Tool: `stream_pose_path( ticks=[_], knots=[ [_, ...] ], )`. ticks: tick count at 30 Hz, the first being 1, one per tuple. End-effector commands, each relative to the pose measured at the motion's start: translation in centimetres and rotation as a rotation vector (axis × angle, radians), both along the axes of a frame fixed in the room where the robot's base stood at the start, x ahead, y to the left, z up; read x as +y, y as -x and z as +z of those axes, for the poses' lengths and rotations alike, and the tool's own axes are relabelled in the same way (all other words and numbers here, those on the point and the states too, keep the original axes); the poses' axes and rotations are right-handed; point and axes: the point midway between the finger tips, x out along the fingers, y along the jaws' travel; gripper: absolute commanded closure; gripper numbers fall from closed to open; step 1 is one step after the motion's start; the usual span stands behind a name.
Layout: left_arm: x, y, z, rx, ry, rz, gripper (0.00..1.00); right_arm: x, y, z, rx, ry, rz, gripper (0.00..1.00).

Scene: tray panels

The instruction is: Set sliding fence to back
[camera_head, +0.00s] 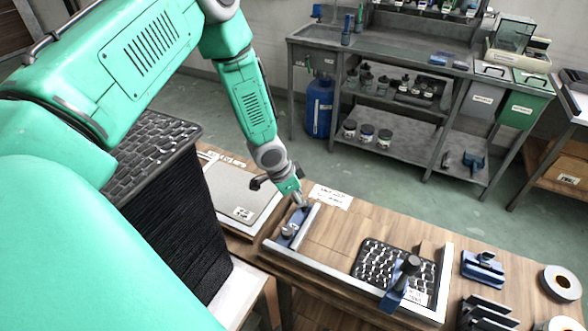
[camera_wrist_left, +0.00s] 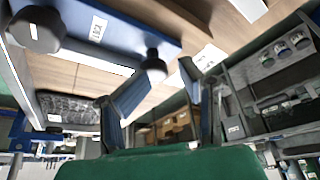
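The sliding fence is a blue plate (camera_head: 287,236) with a pale metal bar (camera_head: 306,229) along its right side, at the left end of a wooden fixture. In the left wrist view, the blue plate (camera_wrist_left: 115,32) carries a dark knob (camera_wrist_left: 155,66) and a larger round knob (camera_wrist_left: 36,28). My left gripper (camera_head: 303,204) is at the far end of the fence. Its fingers (camera_wrist_left: 165,84) are apart in the wrist view, with the dark knob near and just beyond the tips. I cannot tell whether they touch it. My right gripper is not in view.
A black perforated panel (camera_head: 370,256) lies in the fixture's right part, beside a blue clamp (camera_head: 391,299). A blue tool (camera_head: 483,268) and tape roll (camera_head: 561,283) lie further right. Stacked black panels (camera_head: 178,210) stand left. The board between fence and panel is clear.

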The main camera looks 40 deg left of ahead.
Motion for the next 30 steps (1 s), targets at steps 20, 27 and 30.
stream_pose_path(
  ticks=[20,27,30],
  knots=[
    [1.6,3.1,9.6,-0.008,0.009,-0.005,0.67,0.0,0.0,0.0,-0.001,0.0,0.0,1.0],
    [1.6,3.2,9.6,-0.008,0.009,-0.005,0.67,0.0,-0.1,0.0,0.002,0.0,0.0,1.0],
    [1.6,3.2,9.6,-0.008,0.009,-0.005,0.67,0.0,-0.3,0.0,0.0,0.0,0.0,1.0]
  ],
)
